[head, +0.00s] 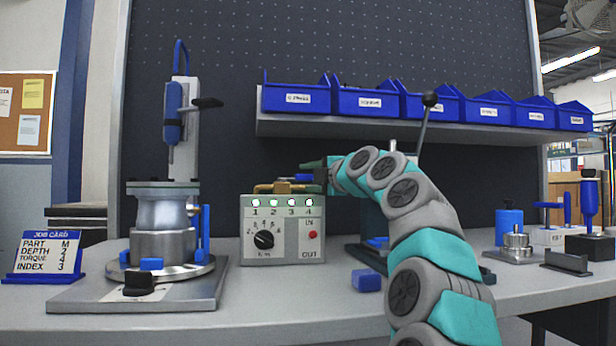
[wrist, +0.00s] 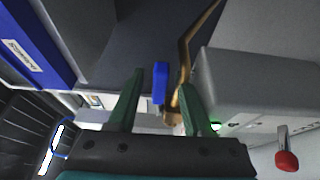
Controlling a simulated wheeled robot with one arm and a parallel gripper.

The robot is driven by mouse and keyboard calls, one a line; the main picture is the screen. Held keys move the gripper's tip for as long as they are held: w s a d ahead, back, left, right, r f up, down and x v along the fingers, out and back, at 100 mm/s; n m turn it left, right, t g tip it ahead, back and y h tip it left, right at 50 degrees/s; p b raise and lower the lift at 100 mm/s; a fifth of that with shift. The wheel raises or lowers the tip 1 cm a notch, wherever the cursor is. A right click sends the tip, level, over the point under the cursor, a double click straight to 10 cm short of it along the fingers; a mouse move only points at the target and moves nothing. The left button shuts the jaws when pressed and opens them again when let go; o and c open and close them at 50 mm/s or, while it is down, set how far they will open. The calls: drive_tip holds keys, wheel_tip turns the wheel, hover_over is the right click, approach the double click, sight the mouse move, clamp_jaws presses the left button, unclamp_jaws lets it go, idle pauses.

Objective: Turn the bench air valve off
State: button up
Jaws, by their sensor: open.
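The bench air valve shows as a brass body (head: 272,188) with a blue lever (head: 303,177), on top of and behind the grey control box (head: 282,222). In the wrist view, the brass pipe (wrist: 186,60) runs up beside the grey box, and the blue lever (wrist: 160,82) stands upright in the picture. My gripper (head: 306,164) is just above the valve in the head view, reaching in from the right. In the wrist view, my gripper (wrist: 160,82) is open, with the lever between its green fingertips, nearer the left one. I cannot tell whether either finger touches it.
The control box has several lit green lamps, a black dial and a red-tipped switch (head: 312,234). A fixture with a metal housing (head: 163,213) stands to its left. Blue bins (head: 298,98) sit on a shelf above. A lever with a black knob (head: 430,99) rises behind my arm.

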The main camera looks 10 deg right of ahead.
clamp_jaws()
idle(0.5)
idle(1.0)
